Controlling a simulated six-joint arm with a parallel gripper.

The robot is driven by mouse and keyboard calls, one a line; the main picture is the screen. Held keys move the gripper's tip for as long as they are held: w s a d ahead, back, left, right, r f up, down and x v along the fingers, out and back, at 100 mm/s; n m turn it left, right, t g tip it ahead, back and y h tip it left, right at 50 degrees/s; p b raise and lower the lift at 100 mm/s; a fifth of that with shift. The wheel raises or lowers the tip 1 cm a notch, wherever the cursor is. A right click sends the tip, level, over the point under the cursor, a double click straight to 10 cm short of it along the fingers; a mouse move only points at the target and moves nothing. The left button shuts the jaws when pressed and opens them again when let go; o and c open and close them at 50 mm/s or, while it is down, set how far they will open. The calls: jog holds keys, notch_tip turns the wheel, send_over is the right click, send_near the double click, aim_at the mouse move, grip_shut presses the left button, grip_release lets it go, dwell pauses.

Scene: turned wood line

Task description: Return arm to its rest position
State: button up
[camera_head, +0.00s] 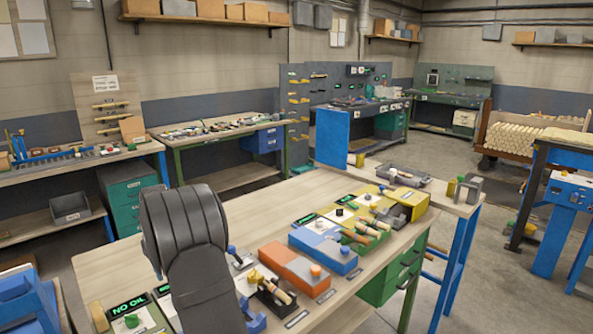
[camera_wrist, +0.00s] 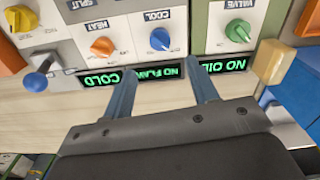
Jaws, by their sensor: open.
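My gripper (camera_wrist: 163,88) is open, with its two blue fingers spread and nothing between them. The fingers point towards a control panel (camera_wrist: 130,22), which appears upside down in the wrist view. An orange knob (camera_wrist: 102,46) and a blue knob (camera_wrist: 160,39) are just beyond the fingertips, and a green valve knob (camera_wrist: 238,31) is to the right. Lit signs read COLD (camera_wrist: 103,78), NO FLAME (camera_wrist: 160,72) and NO OIL (camera_wrist: 224,65); the fingers partly overlap this row. In the head view my dark arm stands over the bench (camera_head: 340,297), and I cannot make out the gripper there.
The bench carries a blue block (camera_head: 323,250), an orange block (camera_head: 291,268), a yellow box (camera_head: 405,199) and several small wooden parts. A blue lever knob (camera_wrist: 36,81) stands left of the fingers. A grey tray (camera_head: 403,175) lies at the far end. Open floor (camera_head: 470,245) is to the right.

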notch_tip(320, 180, down, 10)
jog(key=shift+f, duration=0.1)
dwell(0.5)
notch_tip(320, 180, up, 17)
notch_tip(320, 180, down, 17)
jog(key=shift+r, duration=0.1)
jog(key=m, duration=1.3)
jog(key=shift+m, duration=2.2)
